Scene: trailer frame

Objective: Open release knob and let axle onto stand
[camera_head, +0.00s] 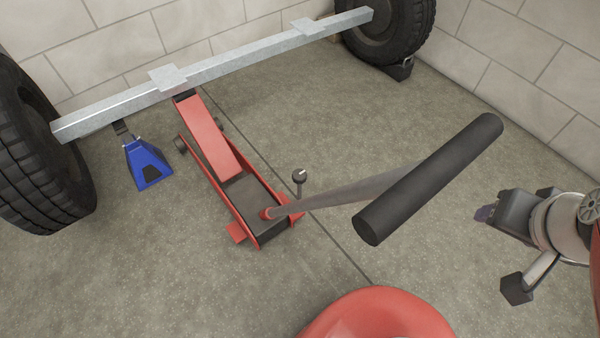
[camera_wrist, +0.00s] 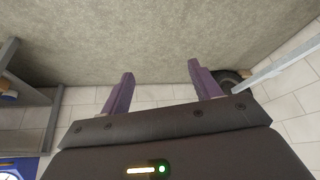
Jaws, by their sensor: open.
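A red floor jack (camera_head: 214,150) stands on the floor with its lift arm raised under the grey axle beam (camera_head: 220,66). The release knob (camera_head: 299,176), small and dark on a short stem, stands upright at the jack's rear right. The jack's long handle (camera_head: 430,180), with a thick black grip, slants up to the right. A blue stand (camera_head: 147,163) is under the axle's left part; I cannot tell whether they touch. My gripper (camera_head: 484,214) is at the right, well apart from the knob. In the wrist view its purple fingers (camera_wrist: 160,90) are spread and empty.
Tyres stand at the axle's left end (camera_head: 40,150) and right end (camera_head: 388,30), with a dark chock (camera_head: 398,69) by the right one. Block walls (camera_head: 520,50) close the back and right. The handle lies between my gripper and the knob. Floor (camera_head: 120,270) at front left is clear.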

